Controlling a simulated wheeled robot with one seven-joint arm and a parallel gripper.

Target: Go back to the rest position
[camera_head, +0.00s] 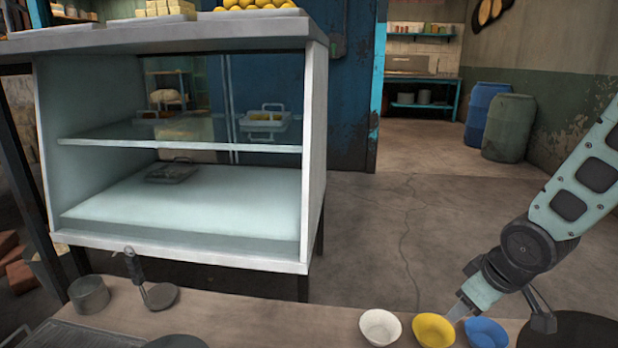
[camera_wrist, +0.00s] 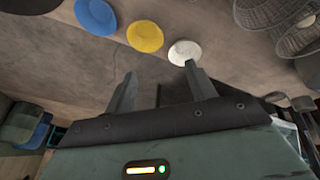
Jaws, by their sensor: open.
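My gripper (camera_head: 500,313) is at the lower right of the head view, at the end of my arm. In that view one finger overlaps the yellow bowl and the other shows right of the blue bowl. Its two fingers are spread with nothing between them, as the wrist view (camera_wrist: 160,86) also shows. A white bowl (camera_head: 380,327), a yellow bowl (camera_head: 434,330) and a blue bowl (camera_head: 486,332) stand in a row on the wooden counter (camera_head: 285,322). The wrist view also shows the white bowl (camera_wrist: 184,52), yellow bowl (camera_wrist: 145,36) and blue bowl (camera_wrist: 96,16).
A glass-shelved display case (camera_head: 180,220) stands behind the counter at left. A grey pot (camera_head: 90,295), a dark upright tool (camera_head: 135,270) and a dark pan (camera_head: 178,342) are at the counter's left. A dark round pan (camera_head: 582,328) is at the right. Blue (camera_head: 485,108) and green (camera_head: 508,127) barrels stand far back.

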